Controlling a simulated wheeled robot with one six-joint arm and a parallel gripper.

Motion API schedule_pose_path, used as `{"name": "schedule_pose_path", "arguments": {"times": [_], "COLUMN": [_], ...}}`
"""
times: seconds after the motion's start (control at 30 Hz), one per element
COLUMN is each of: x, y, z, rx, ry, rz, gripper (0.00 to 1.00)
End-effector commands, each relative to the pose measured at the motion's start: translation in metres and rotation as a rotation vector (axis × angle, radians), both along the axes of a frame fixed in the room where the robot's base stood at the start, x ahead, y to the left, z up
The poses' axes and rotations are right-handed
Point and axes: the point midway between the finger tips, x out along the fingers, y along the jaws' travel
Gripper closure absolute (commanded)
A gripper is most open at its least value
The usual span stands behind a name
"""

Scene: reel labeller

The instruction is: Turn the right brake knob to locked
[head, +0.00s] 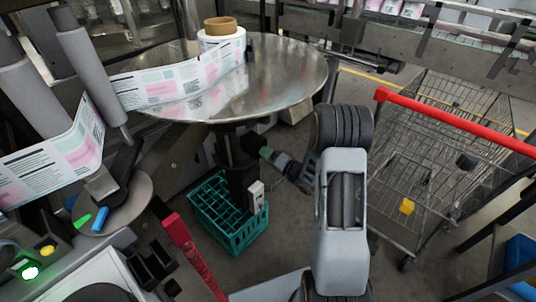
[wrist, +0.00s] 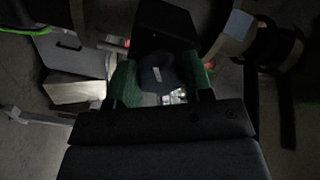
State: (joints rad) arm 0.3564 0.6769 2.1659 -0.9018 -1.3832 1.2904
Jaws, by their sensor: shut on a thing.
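The brake knob (wrist: 160,74) is a dark, rounded piece with a small pale mark, in the middle of the wrist view. The green pads of my gripper (wrist: 162,84) are on its left and right sides, shut on it. In the head view my gripper (head: 265,154) reaches in from the right to the dark column under the round metal reel table (head: 292,75). There the knob cannot be made out behind the gripper and in shadow. Which way the knob is turned I cannot tell.
A teal crate (head: 229,237) stands on the floor below my gripper. A grey box (head: 257,197) hangs close under it. A red-handled cart (head: 430,160) is to the right. A label web (head: 165,85) runs across the table from a roll (head: 221,45).

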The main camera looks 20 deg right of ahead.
Motion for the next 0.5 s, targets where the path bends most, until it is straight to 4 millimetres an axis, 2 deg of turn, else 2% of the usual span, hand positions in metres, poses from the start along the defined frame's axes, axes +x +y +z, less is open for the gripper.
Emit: {"name": "schedule_pose_path", "arguments": {"times": [0.37,0.4,0.5], "x": [-0.0004,-0.0004,-0.0003], "y": [-0.0004,-0.0004,-0.0003], "z": [-0.0013,-0.0013,-0.0012], "rx": [0.006,0.006,0.006], "ry": [0.006,0.006,0.006], "rz": [-0.001,-0.001,-0.001], "gripper": [0.77,0.52,0.43]}}
